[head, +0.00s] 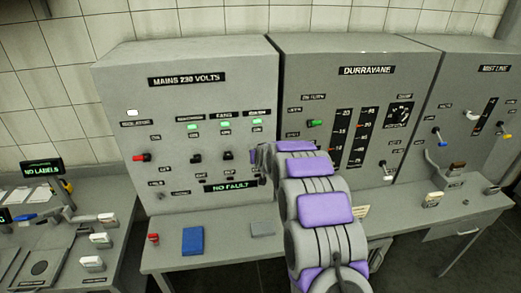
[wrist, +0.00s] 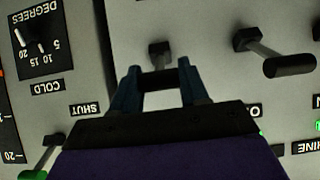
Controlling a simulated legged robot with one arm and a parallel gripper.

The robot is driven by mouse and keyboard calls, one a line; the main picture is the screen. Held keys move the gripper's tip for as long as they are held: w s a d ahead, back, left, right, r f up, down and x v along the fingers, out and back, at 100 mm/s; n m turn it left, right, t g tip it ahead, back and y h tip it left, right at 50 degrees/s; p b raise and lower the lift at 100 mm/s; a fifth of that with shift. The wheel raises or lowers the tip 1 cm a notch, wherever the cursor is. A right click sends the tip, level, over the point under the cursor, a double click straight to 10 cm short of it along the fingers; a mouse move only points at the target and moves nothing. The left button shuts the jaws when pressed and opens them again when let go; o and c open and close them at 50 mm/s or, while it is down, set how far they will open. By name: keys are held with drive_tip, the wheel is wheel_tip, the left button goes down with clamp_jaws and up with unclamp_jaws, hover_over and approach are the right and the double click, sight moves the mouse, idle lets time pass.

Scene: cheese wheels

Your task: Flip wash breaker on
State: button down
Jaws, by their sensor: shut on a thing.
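The mains panel (head: 182,90) stands in the middle left of the head view, with a row of breaker switches under small lamps. The rightmost breaker, which I take as the wash breaker, is mostly hidden by my arm there. The wrist view is upside down and shows its base and stem (wrist: 160,50) between my fingers. My gripper (wrist: 159,78) is shut on its black handle. In the head view my gripper (head: 257,156) is at the panel's right side, small and partly hidden. A green lamp (head: 257,122) is lit above that breaker.
A neighbouring breaker (wrist: 285,62) sits close by on the right in the wrist view. The Durravane panel (head: 335,75) adjoins on the right, with a green-handled lever (head: 315,123).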

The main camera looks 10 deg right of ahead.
drive_tip(key=shift+w+r+p, duration=0.2)
drive_tip(key=shift+r+p, duration=0.3)
drive_tip(key=shift+p, duration=0.15)
drive_tip(key=shift+g, duration=0.3)
drive_tip(key=shift+f+p, duration=0.1)
drive_tip(key=shift+p, duration=0.35)
drive_tip(key=c, duration=0.9)
unclamp_jaws()
drive_tip(key=shift+w, duration=0.1)
drive_tip(key=shift+c, duration=0.2)
drive_tip(key=o, duration=0.3)
drive_tip(key=shift+w+f, duration=0.2)
drive_tip(key=shift+f, duration=0.05)
drive_tip(key=shift+s+a+r, duration=0.1)
drive_tip(key=shift+s+r, duration=0.05)
drive_tip(key=shift+s, duration=0.05)
drive_tip(key=shift+s, duration=0.1)
drive_tip(key=b+v, duration=0.2)
drive_tip(key=v, duration=1.5)
drive_tip(key=shift+r, duration=0.2)
